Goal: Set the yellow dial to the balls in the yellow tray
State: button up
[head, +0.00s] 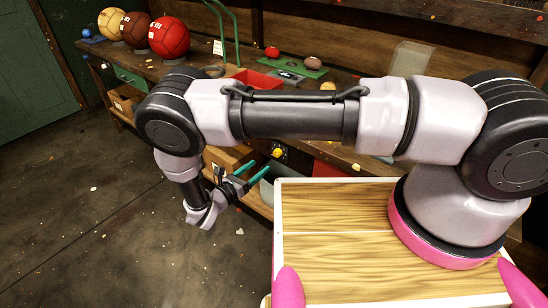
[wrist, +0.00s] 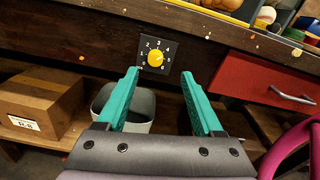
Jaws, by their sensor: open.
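The yellow dial (wrist: 155,59) sits on a black plate with white numbers on the bench's front, and also shows in the head view (head: 278,152). Its exact setting is too small to read surely. My gripper (wrist: 160,73) has its two teal fingers apart and empty. In the wrist view the dial appears between and just beyond the fingertips, apart from them. In the head view my gripper (head: 264,167) is in front of the bench, beside the dial. A yellow edge (wrist: 217,16), possibly the yellow tray's, shows at the wrist view's top; its contents are mostly cut off.
Large yellow, brown and red balls (head: 169,37) stand at the bench's far left. A red tray (head: 258,80) and a green tray (head: 300,68) lie on the bench. Below the dial are a grey bin (wrist: 125,105) and a cardboard box (wrist: 40,103). A red drawer (wrist: 268,82) is to the right.

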aim_at(276, 154)
jog(key=shift+n+t+y, duration=0.4)
jog(key=shift+n+t, duration=0.2)
jog(key=x, duration=0.3)
jog(key=f+x, duration=0.1)
jog(key=x, duration=0.6)
jog(key=shift+s+d+f, duration=0.1)
jog(key=shift+d+f, duration=0.05)
jog(key=shift+f, duration=0.2)
grip_shut()
